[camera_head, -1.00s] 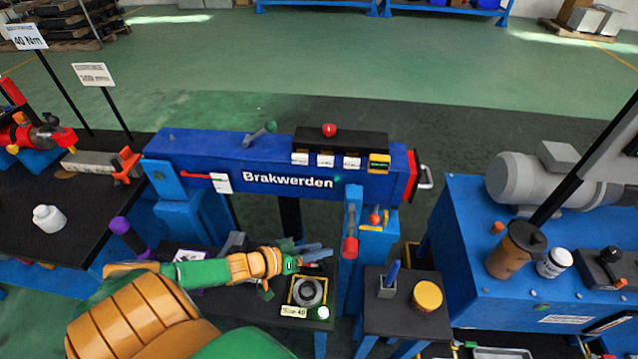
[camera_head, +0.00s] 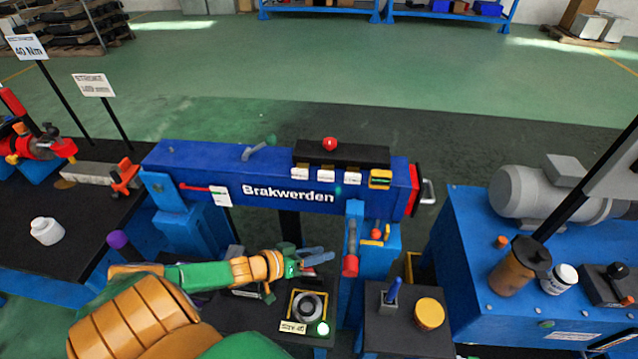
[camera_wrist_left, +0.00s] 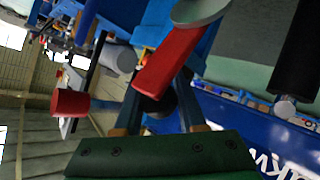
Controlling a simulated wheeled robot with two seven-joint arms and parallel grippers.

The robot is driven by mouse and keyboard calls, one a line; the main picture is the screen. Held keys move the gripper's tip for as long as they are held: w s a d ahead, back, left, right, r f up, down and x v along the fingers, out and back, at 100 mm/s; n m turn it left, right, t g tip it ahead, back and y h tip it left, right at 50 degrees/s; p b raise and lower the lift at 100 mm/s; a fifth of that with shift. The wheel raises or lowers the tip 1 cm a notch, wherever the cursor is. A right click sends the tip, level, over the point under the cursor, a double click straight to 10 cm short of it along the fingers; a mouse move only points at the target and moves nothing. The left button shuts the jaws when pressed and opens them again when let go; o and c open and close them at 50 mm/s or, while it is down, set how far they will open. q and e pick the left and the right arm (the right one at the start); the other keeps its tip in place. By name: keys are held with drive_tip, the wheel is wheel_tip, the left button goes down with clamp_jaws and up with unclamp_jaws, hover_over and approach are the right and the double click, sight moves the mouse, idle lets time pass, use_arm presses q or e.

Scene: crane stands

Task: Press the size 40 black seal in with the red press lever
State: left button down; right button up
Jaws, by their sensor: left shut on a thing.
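My left gripper (camera_head: 318,257) hovers above and behind the Size 40 stand. It is shut; in the left wrist view, a dark rounded thing (camera_wrist_left: 162,106), apparently the black seal, sits between its fingers. The Size 40 label (camera_head: 293,327) stands before a grey ring-shaped housing (camera_head: 307,307) in a yellow-edged square. The red press lever handle (camera_head: 350,266) is just right of my fingertips, apparently apart from them. In the left wrist view, a red handle (camera_wrist_left: 172,62) with a grey disc at one end shows beyond the fingers. My right gripper is out of view.
The blue Brakwerden beam (camera_head: 240,178) spans behind the stand. A small black table (camera_head: 408,332) at the right holds a blue pen-like tool (camera_head: 393,290) and a yellow-topped round thing (camera_head: 429,312).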

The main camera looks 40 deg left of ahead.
use_arm(q)
drive_tip(key=shift+s+f, duration=0.2)
drive_tip(key=shift+f, duration=0.15)
idle(0.5)
drive_tip(key=c, duration=0.7)
unclamp_jaws()
drive_tip(key=shift+a, duration=0.1)
drive_tip(key=shift+o, duration=1)
drive_tip(key=shift+w+a+f, duration=0.15)
drive_tip(key=shift+w, duration=0.25)
drive_tip(key=shift+r, duration=0.2)
drive_tip(key=p+v, duration=0.2)
drive_tip(key=v, duration=0.5)
